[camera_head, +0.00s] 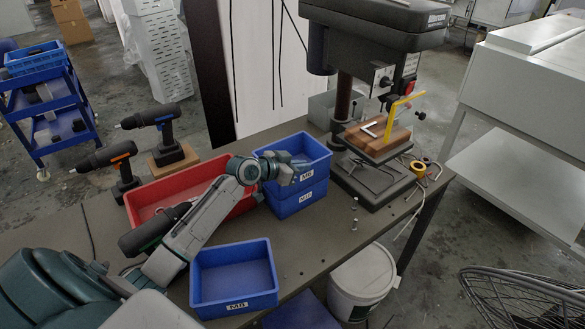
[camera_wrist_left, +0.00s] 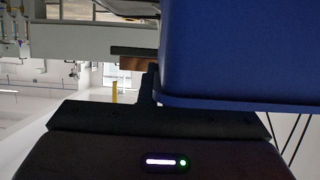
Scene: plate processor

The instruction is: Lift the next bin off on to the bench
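Two blue bins stand stacked on the bench behind the middle: the upper bin (camera_head: 318,164) labelled M6 and the lower bin (camera_head: 300,203) with its own label. My left gripper (camera_head: 298,172) is at the upper bin's near left rim. In the left wrist view the upper bin (camera_wrist_left: 240,50) fills the upper right, and one dark finger (camera_wrist_left: 148,86) of mine stands right beside its wall. The other finger is hidden, so I cannot tell whether they are closed on the wall. A separate blue bin (camera_head: 235,273) labelled M8 sits empty on the bench (camera_head: 330,238) in front. My right gripper is not in view.
A red bin (camera_head: 147,197) lies behind my left arm, with two cordless drills (camera_head: 153,120) beyond it. A drill press (camera_head: 375,190) stands to the right of the stack. A white bucket (camera_head: 362,283) is below the front edge. Small parts lie on the bench near the stack.

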